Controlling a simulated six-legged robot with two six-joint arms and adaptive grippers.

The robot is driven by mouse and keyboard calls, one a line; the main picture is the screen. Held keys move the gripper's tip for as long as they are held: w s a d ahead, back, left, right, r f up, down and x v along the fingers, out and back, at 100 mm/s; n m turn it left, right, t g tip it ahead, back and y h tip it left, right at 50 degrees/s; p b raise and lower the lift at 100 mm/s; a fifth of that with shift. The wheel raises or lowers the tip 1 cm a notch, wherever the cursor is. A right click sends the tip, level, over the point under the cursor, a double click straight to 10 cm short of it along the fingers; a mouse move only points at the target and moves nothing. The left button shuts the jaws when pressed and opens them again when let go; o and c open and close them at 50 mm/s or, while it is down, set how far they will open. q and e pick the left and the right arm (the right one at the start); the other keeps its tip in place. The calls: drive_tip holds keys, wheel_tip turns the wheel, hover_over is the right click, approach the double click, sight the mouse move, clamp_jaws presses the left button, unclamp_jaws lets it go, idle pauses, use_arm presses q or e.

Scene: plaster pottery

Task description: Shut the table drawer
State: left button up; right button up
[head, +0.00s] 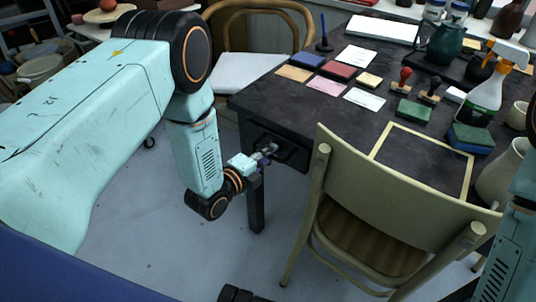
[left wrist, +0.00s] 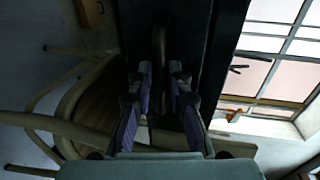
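The dark table (head: 330,100) stands right of centre in the head view. Its dark drawer (head: 292,154) is under the near left edge of the tabletop; shadow and my gripper make it hard to tell how far it stands out. My left gripper (head: 266,153) is at the drawer's front. In the left wrist view its two purple-padded fingers (left wrist: 162,88) are spread apart, with a dark bar-like shape beyond and between them. I cannot tell whether they touch it.
A cream chair (head: 395,190) stands close to the right of the drawer, in front of the table. A wooden chair (head: 262,45) is behind. The tabletop holds stamps, coloured pads, a spray bottle (head: 488,90) and a framed mat. Grey floor lies clear below my left arm.

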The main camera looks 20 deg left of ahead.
use_arm(q)
clamp_jaws()
idle(0.6)
